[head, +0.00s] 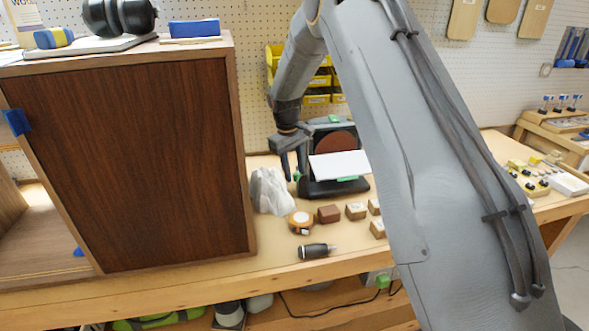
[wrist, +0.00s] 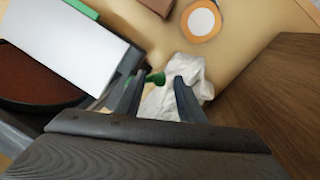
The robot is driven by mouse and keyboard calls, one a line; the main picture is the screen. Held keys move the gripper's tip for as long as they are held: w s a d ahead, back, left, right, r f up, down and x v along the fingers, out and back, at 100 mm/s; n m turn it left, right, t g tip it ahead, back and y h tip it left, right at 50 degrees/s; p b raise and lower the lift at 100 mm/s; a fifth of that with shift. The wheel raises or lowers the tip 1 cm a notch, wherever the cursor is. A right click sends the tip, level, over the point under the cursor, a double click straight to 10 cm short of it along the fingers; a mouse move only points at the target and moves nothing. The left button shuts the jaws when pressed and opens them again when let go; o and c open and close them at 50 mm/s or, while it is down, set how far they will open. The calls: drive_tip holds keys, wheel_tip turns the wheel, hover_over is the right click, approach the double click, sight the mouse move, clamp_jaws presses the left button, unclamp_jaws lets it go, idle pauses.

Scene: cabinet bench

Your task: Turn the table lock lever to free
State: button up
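The disc sander stands on the bench right of the cabinet, with a reddish-brown disc (head: 334,142) and a tilted white table (head: 338,165). In the wrist view the white table (wrist: 62,45) is at the left. A small green knob (wrist: 157,77), apparently the lock lever's end, shows beside the table; a green bit (head: 297,175) shows in the head view too. My gripper (head: 291,178) points down at the sander's left side. In the wrist view my gripper (wrist: 158,84) is open, with the green knob appearing between its fingertips. Contact cannot be told; the lever's shaft is mostly hidden.
A crumpled white cloth or bag (head: 270,191) lies left of the sander, close to my fingers. The dark wooden cabinet (head: 130,165) stands further left. An orange tape roll (head: 300,221), small brown blocks (head: 329,214) and a black cylindrical tool (head: 316,251) lie in front.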

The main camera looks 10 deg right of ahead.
clamp_jaws()
drive_tip(key=m+b, duration=0.1)
drive_tip(key=w+a+m+b, duration=0.1)
drive_tip(key=m, duration=0.1)
drive_tip(key=shift+w+b, duration=0.15)
drive_tip(key=shift+b, duration=0.25)
unclamp_jaws()
wheel_tip(320, 180, up, 8)
drive_tip(key=a+b, duration=0.1)
drive_tip(key=b, duration=0.1)
drive_tip(key=shift+a+f, duration=0.15)
idle(0.4)
